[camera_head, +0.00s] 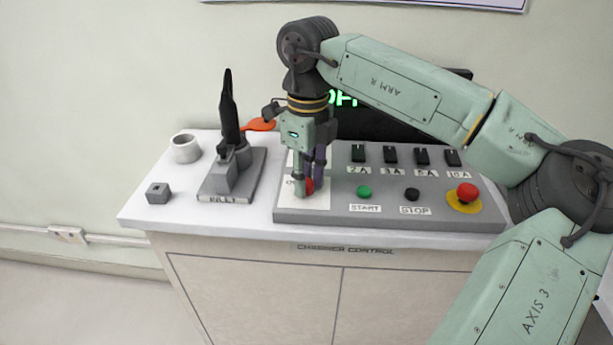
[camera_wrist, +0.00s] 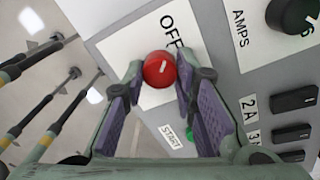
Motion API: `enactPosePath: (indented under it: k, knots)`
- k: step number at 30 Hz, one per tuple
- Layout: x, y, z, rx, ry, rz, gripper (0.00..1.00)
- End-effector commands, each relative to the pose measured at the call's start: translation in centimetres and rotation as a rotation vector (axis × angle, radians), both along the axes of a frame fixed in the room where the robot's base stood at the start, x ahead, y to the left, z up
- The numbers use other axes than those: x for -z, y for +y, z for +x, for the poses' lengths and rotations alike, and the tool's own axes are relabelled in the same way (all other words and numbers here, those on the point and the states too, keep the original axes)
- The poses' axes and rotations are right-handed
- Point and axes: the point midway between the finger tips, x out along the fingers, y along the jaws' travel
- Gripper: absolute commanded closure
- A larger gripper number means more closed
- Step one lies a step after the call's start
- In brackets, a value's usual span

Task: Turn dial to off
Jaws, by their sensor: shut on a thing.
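The red dial (camera_wrist: 158,68) sits on a white plate (camera_wrist: 150,40) with an OFF label beside it. A short white mark shows on its face, slanting toward the OFF side. My gripper (camera_wrist: 160,76) has one fingertip on each side of the dial and is shut on it. In the head view, my gripper (camera_head: 308,181) points down at the left end of the control panel (camera_head: 430,218), and the red dial (camera_head: 309,186) shows partly between its fingers. Most of the plate's lettering is hidden there by the fingers.
Right of the dial are a green START button (camera_head: 364,191), a black STOP button (camera_head: 411,194), several black switches (camera_head: 390,154) and a red emergency button (camera_head: 466,193). A black tool on a grey stand (camera_head: 230,165), a white cup (camera_head: 185,149) and a grey block (camera_head: 158,193) stand left.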

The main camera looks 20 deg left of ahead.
Motion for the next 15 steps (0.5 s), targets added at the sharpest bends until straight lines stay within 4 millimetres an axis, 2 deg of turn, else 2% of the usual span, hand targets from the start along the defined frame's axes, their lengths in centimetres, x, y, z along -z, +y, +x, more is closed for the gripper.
enactPosePath:
  k: [4,5,13,15]
  knots:
    - [-0.01,0.0,0.0,0.001,0.0,0.0,1.0]
    - [-0.01,0.0,0.0,0.001,0.0,0.0,0.72]
    - [-0.01,0.0,0.0,0.001,0.0,0.0,0.54]
    - [-0.01,0.0,0.0,0.001,0.0,0.0,0.54]
